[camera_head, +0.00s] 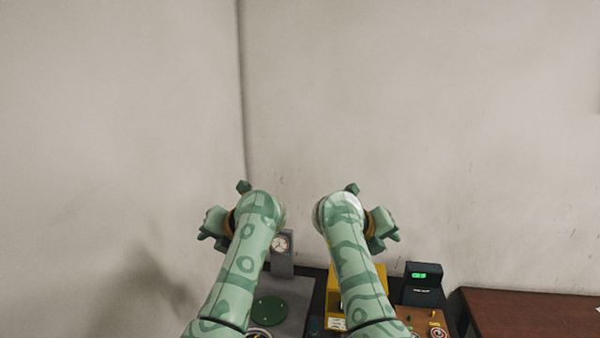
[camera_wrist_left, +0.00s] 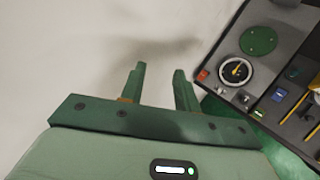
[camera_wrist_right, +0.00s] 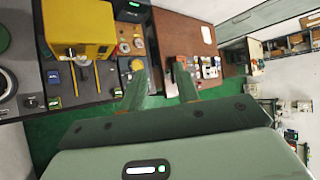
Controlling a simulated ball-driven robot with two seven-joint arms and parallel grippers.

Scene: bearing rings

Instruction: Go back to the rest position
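My left gripper (camera_head: 212,228) is raised at the left of the head view, above and left of the bench machines. In the left wrist view its two green fingers (camera_wrist_left: 158,88) stand apart with nothing between them. My right gripper (camera_head: 385,230) is raised at the right of the head view, mirroring the left. In the right wrist view its two fingers (camera_wrist_right: 160,85) are apart and empty, with the floor and a brown table beyond. In the head view the fingertips are small and partly hidden by my arms.
A grey machine with a green disc (camera_head: 270,309) and a dial gauge (camera_head: 280,244) stands below my arms. A yellow machine (camera_wrist_right: 80,25) is beside it. A black box with a green display (camera_head: 422,275) and a brown table (camera_head: 535,312) are at the right. Walls rise behind.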

